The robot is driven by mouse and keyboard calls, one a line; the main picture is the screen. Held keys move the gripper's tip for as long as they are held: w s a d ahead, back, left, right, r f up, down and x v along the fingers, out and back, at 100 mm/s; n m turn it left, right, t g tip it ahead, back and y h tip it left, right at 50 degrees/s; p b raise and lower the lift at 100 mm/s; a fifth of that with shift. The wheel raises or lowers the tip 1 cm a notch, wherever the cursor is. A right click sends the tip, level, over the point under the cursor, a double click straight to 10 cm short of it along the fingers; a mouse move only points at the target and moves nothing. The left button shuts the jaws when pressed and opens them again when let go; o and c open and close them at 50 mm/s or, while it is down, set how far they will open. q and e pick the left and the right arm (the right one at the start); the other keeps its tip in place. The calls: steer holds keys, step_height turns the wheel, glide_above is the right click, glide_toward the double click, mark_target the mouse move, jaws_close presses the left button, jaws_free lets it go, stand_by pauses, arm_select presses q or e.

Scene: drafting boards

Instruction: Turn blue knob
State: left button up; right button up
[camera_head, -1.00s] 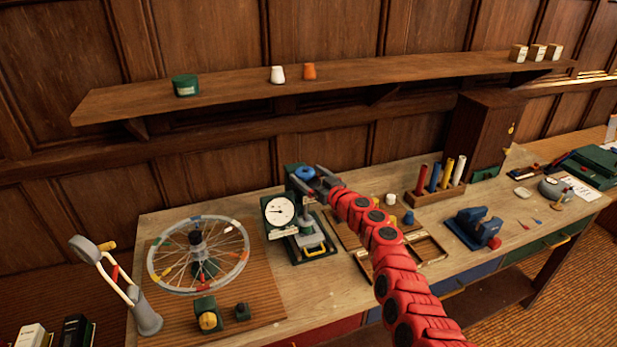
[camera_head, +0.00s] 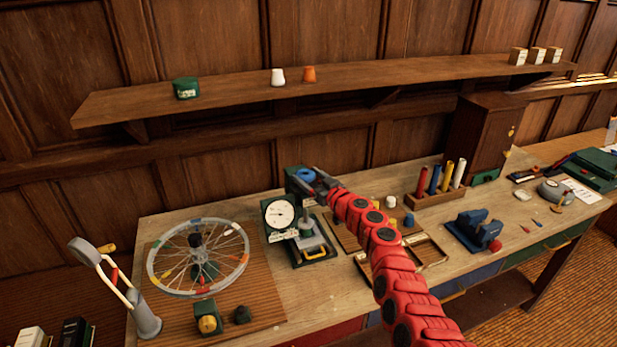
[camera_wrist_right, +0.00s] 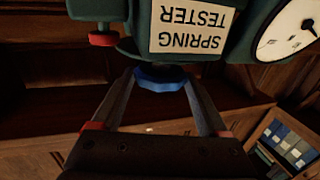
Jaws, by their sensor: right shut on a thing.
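The blue knob (camera_head: 306,175) sits on top of the green spring tester (camera_head: 292,183), which has a round white dial and stands on the bench. My right gripper (camera_head: 311,179), at the end of the red arm, reaches the knob from the right. In the right wrist view the blue knob (camera_wrist_right: 161,79) lies between the two grey fingers of my right gripper (camera_wrist_right: 160,84), which is shut on it. The spring tester's label (camera_wrist_right: 192,30) appears upside down there. The fingers partly cover the knob in the head view. My left gripper is not in view.
A spoked wheel (camera_head: 198,257) stands left of the tester on a ribbed mat (camera_head: 255,313). A wooden tray (camera_head: 427,249) and a rack of coloured tubes (camera_head: 440,194) are to the right. A shelf (camera_head: 230,97) runs along the wall above the tester.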

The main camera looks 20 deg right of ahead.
steer(key=shift+r, duration=0.1)
